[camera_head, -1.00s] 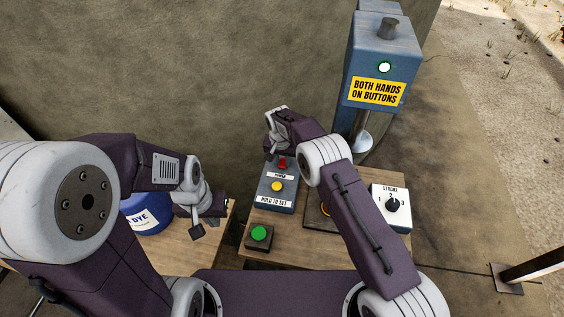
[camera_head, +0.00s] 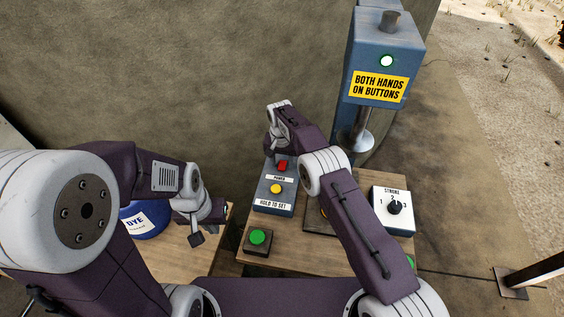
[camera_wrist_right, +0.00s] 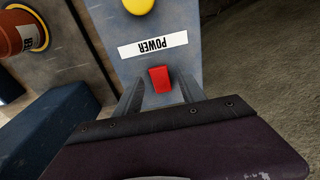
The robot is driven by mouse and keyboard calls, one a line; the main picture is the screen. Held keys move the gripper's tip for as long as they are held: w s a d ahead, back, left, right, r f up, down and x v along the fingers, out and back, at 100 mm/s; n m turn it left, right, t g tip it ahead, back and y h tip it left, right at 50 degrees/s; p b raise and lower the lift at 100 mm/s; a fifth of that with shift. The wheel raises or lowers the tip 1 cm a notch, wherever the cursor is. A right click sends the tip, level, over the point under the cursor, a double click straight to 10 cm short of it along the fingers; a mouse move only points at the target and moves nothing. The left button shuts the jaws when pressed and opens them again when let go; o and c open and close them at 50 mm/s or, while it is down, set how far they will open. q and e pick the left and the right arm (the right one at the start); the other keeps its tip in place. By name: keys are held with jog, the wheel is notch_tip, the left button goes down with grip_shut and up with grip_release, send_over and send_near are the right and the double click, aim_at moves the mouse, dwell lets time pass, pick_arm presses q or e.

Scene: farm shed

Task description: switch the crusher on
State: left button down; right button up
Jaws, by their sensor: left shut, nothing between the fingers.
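In the right wrist view the red switch (camera_wrist_right: 160,79) lies between the two fingers of my right gripper (camera_wrist_right: 160,94), which stand apart. I cannot tell whether they touch the switch. In the head view my right gripper (camera_head: 274,143) is at the far end of the box. My left gripper (camera_head: 196,239) is shut and empty at left.
A green button (camera_head: 258,237) stands on the near table edge; another (camera_head: 410,261) is partly hidden by my right arm. A white STROKE dial (camera_head: 394,208) is at right. A blue DYE tub (camera_head: 147,222) is at left. An orange can (camera_wrist_right: 22,38) stands beside the box.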

aim_at(281, 168)
notch_tip(281, 168, up, 9)
jog(key=shift+s, duration=0.45)
jog(key=shift+a, duration=0.1)
